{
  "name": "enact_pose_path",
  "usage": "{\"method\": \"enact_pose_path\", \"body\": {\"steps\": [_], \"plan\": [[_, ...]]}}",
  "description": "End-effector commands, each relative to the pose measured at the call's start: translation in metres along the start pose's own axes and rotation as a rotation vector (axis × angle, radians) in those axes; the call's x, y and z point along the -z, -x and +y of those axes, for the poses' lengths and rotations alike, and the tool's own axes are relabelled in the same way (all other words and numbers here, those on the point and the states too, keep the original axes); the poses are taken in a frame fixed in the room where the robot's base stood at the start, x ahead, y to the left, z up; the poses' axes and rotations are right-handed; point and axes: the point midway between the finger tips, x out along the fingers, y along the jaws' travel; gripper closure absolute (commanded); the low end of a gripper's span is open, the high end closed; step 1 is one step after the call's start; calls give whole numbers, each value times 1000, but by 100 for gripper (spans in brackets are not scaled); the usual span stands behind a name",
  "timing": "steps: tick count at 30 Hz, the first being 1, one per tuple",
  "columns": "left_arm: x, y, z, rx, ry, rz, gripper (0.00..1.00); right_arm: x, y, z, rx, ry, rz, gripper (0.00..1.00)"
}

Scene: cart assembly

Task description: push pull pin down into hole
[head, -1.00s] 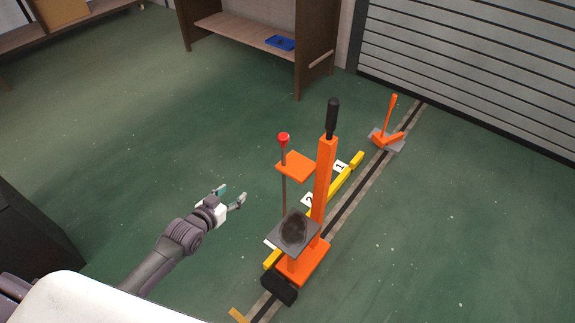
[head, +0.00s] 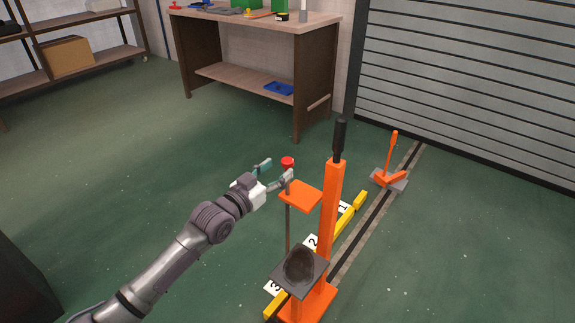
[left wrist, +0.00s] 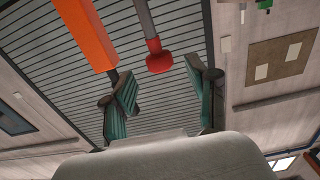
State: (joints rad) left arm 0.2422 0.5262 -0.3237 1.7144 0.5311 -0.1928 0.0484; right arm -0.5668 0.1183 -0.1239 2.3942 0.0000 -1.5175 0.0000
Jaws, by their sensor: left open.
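The pull pin is a grey rod topped by a red knob (head: 288,161), standing upright through an orange plate (head: 301,195) on the orange cart post (head: 328,220). My left gripper (head: 277,170) is open and empty, right beside the knob, with one finger partly over the rod just below it. In the left wrist view the red knob (left wrist: 159,58) shows between the two teal fingertips, apart from both. The hole under the pin cannot be made out. My right gripper is not in view.
A dark plate (head: 299,272) sits low on the cart. A workbench (head: 262,20) is behind; the green floor at left is clear.

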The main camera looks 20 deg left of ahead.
Motion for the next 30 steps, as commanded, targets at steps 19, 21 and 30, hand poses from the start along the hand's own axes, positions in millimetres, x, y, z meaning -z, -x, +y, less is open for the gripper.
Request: {"method": "enact_pose_path", "body": {"steps": [19,21,30], "plan": [[0,-51,0,0,1,0,41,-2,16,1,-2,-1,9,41],[0,-51,0,0,0,0,45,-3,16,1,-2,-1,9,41],[-1,-50,0,0,0,0,95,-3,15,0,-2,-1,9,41]]}}
